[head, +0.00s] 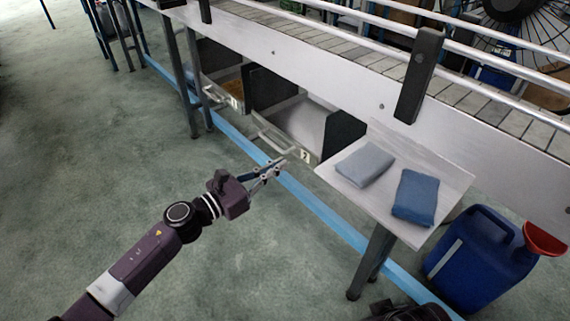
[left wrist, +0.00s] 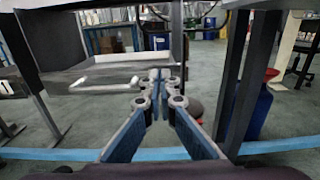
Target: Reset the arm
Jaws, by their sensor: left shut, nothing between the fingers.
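My left arm reaches in from the lower left in the head view. Its left gripper (head: 277,165) is shut and empty, held out in free air left of the small white table, with its tips toward the drawers. In the left wrist view the fingers (left wrist: 160,78) meet at their tips with nothing between them. My right gripper cannot be made out; a dark shape at the bottom edge of the head view is cut off and unclear.
A white side table (head: 408,170) holds a grey cloth (head: 365,164) and a blue cloth (head: 415,197). A blue jerry can (head: 482,258) with a red funnel (head: 543,239) stands right. Open drawers (head: 290,135) sit under the conveyor (head: 340,70). The floor at left is clear.

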